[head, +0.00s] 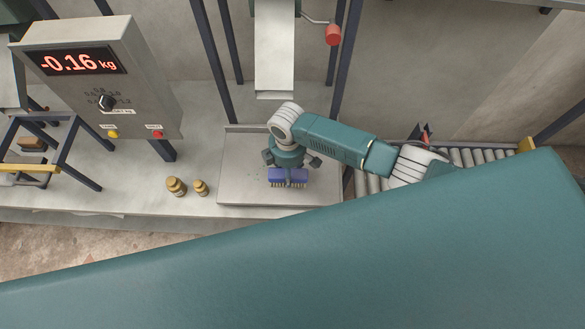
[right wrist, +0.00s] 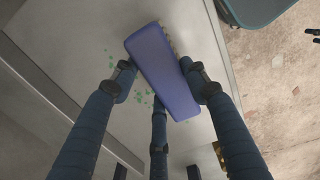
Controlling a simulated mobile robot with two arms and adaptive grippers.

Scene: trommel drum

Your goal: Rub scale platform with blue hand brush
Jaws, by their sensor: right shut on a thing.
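The blue hand brush (head: 288,178) is at the front middle of the scale platform (head: 240,180), a flat grey plate, with its pale bristles at the lower edge. My right gripper (head: 290,164) is over the platform and shut on the brush. In the right wrist view the brush (right wrist: 163,72) lies tilted between the dark fingers. Green specks (right wrist: 138,97) show on the platform (right wrist: 90,40) beside it. Whether the bristles touch the plate, I cannot tell. My left gripper is not in view.
A display box (head: 100,75) reading -0.16 kg stands at the left. Two small brass weights (head: 176,187) stand left of the platform. A metal chute (head: 275,50) hangs behind it, between dark posts. A roller conveyor (head: 480,157) is at the right.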

